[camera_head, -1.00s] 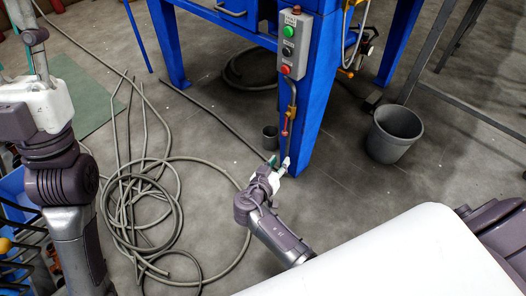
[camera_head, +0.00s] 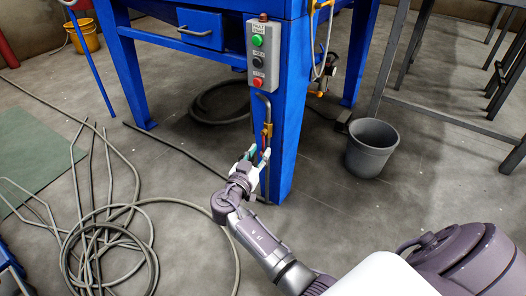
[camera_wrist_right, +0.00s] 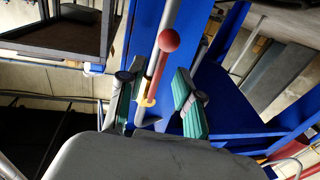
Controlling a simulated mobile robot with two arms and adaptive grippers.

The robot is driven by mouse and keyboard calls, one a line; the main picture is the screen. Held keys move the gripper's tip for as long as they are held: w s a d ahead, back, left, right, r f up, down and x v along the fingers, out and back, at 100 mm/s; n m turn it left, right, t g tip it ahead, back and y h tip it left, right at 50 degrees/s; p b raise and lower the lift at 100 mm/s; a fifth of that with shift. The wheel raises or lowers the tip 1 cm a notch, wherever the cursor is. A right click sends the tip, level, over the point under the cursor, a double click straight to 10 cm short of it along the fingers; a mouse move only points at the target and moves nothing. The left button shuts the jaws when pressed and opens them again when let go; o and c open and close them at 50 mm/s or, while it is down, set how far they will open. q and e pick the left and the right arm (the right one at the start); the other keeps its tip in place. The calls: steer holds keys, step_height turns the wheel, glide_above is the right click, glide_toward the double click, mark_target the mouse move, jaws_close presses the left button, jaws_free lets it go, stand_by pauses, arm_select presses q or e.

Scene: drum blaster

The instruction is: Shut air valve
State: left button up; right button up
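The air valve is a brass fitting (camera_head: 267,130) with a red lever on a thin pipe, on the front of a blue machine leg (camera_head: 288,150), below a grey button box. In the right wrist view its red lever (camera_wrist_right: 157,67) ends in a round red knob (camera_wrist_right: 168,40). My right gripper (camera_head: 256,156) is just below the brass fitting, close to the lever. In the right wrist view the right gripper (camera_wrist_right: 155,95) has its green-padded fingers spread, with the pipe and lever between them. Whether a finger touches the lever cannot be told. My left gripper is not in view.
The grey button box (camera_head: 258,55) has green, black and red buttons. A grey bucket (camera_head: 371,147) stands right of the leg. Coiled hose (camera_head: 105,240) lies on the floor at left. A metal frame table (camera_head: 450,120) stands at the right.

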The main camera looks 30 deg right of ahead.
mark_target(263, 151)
steer(key=shift+b+x, duration=0.4)
steer(key=shift+x, duration=1.35)
jaws_close()
